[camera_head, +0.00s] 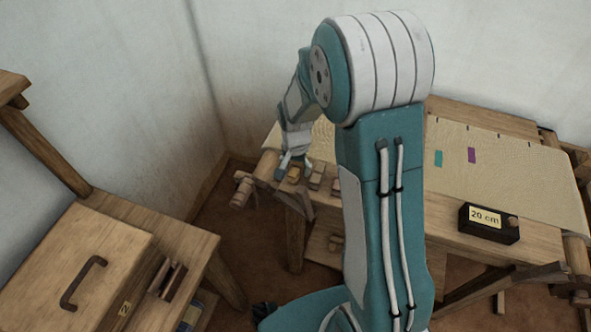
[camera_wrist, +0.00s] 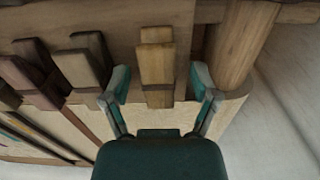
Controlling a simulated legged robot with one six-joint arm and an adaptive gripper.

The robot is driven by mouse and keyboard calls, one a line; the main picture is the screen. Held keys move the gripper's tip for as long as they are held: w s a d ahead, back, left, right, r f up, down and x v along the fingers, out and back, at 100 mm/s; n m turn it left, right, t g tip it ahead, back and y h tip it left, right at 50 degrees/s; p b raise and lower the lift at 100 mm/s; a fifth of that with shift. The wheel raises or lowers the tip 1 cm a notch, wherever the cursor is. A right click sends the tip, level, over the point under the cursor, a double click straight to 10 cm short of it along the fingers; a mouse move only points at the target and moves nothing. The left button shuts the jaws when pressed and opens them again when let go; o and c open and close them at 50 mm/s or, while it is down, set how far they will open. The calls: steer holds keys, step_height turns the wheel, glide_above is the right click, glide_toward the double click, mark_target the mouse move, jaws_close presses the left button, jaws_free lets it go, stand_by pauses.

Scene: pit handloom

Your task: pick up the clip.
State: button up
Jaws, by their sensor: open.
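The clip (camera_wrist: 156,62) appears to be the light wooden piece made of stacked blocks, with a darker band across it, at the wooden edge in the wrist view. In the head view it is a small yellowish block (camera_head: 294,174) at the left end of the loom's front beam. My gripper (camera_wrist: 158,80) is open in the wrist view, one finger on each side of the clip, with a gap showing on both sides. In the head view my gripper (camera_head: 288,162) is just above the block. Contact cannot be made out.
Darker wooden pieces (camera_wrist: 82,66) sit in a row left of the clip in the wrist view. A round wooden beam (camera_wrist: 240,45) lies close on the right.

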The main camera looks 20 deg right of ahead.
mark_target(296, 167)
jaws_close()
stand_by(0.3)
steer(key=shift+r, duration=0.6)
step_height(296, 167, up, 2)
steer(key=shift+s+r, duration=0.15)
steer(key=shift+r, duration=0.1)
steer(key=s+d+r, duration=0.2)
steer(key=s+r, duration=0.7)
steer(key=s, duration=0.4)
steer(key=shift+s+d+r, duration=0.15)
steer(key=shift+s, duration=0.15)
